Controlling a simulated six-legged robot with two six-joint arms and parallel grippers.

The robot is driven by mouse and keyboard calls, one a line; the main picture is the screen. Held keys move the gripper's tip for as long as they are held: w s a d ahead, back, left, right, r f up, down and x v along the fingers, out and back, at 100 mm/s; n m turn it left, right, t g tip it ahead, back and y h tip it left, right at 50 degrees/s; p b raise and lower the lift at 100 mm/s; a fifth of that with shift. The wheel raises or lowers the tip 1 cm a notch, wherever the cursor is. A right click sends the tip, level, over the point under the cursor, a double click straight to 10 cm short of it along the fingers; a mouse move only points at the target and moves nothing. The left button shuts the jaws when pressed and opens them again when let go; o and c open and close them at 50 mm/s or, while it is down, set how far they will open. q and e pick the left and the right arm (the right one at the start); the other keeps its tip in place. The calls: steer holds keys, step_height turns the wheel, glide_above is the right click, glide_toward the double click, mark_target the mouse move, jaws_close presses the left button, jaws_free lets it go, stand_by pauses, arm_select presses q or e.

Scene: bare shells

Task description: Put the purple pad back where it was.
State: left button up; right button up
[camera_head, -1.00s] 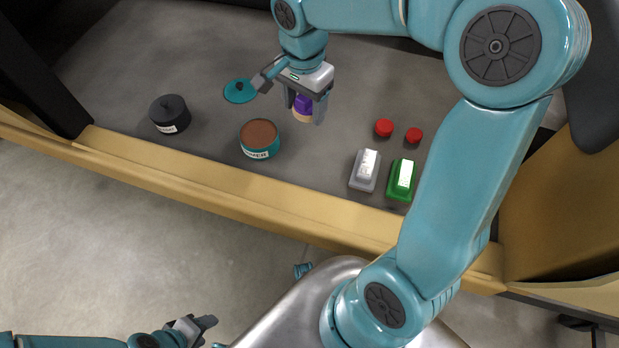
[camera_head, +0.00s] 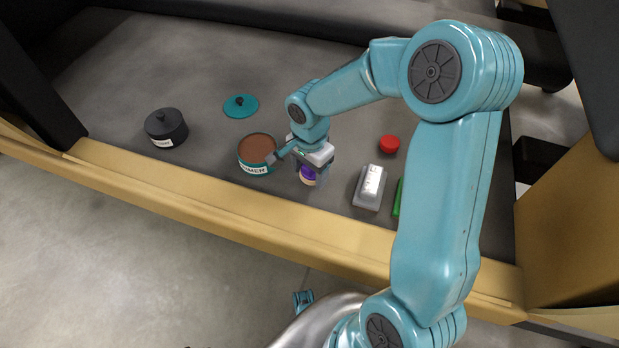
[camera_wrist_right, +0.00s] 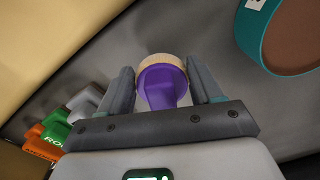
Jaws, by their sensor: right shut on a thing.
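The purple pad (camera_head: 308,173) has a purple grip on a round, pale tan base. My right gripper (camera_head: 313,177) is shut on it, just right of the open tin and close to the shell's front edge. In the right wrist view the pad (camera_wrist_right: 163,88) sits between the two fingers, its purple part toward the palm and its pale base away from it. The gripper partly hides the pad in the head view. I cannot tell whether the base touches the grey floor.
An open teal tin (camera_head: 256,150) with brown contents stands left of the gripper. A teal lid (camera_head: 241,106) and a dark lidded pot (camera_head: 165,126) are farther left. A grey block (camera_head: 369,187), a green block (camera_head: 398,197) and a red cap (camera_head: 389,144) are right. A yellow front edge (camera_head: 215,199) borders the floor.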

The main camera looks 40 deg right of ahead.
mark_target(309, 178)
step_height(309, 178, down, 3)
steer(key=shift+r+b, duration=0.1)
steer(key=shift+b, duration=0.2)
steer(key=o, duration=1)
